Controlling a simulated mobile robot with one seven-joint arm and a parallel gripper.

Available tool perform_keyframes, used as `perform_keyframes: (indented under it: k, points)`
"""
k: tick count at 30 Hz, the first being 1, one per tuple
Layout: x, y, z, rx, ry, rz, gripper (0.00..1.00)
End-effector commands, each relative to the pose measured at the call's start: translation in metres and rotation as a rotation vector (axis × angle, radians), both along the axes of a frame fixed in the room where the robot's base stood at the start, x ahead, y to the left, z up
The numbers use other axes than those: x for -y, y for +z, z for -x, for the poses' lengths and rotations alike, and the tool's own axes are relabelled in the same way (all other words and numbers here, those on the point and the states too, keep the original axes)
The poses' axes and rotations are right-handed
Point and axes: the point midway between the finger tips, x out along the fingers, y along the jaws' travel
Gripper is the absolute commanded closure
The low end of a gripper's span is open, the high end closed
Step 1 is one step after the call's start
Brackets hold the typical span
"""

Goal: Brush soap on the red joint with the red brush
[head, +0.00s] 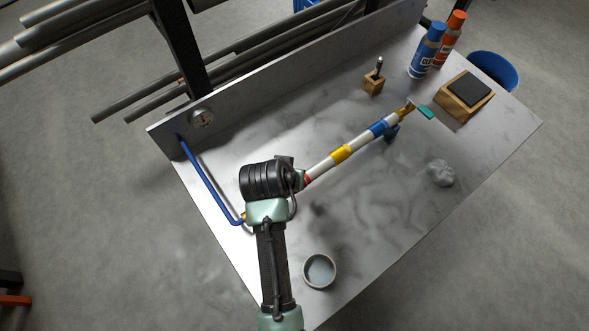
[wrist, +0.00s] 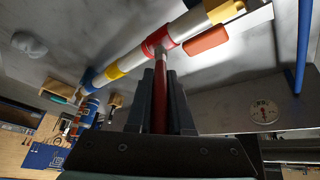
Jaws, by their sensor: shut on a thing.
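In the wrist view my gripper (wrist: 162,78) is shut on the red brush (wrist: 160,95). The brush's pale tip reaches the lower edge of the red joint (wrist: 158,41) and looks to touch it, though the exact contact is hard to tell. The red joint is a band on the white pipe (wrist: 133,57). In the head view only a sliver of the red joint (head: 307,180) shows beside my wrist, which hides the gripper and brush. A round cup (head: 320,271) with greyish content stands near the table's front edge.
The pipe also carries a yellow band (head: 341,154) and a blue band (head: 380,127). A blue tube (head: 209,182) bends at the left. A wooden block (head: 373,84), a dark-topped wooden block (head: 465,94), two bottles and a grey lump (head: 441,173) stand farther right.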

Motion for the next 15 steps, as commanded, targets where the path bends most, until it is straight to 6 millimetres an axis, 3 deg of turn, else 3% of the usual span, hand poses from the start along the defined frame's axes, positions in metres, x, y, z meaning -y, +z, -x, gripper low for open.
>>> perform_keyframes:
  k: [15]
  points:
    - [-0.017,0.0,0.013,-0.005,0.003,-0.001,1.0]
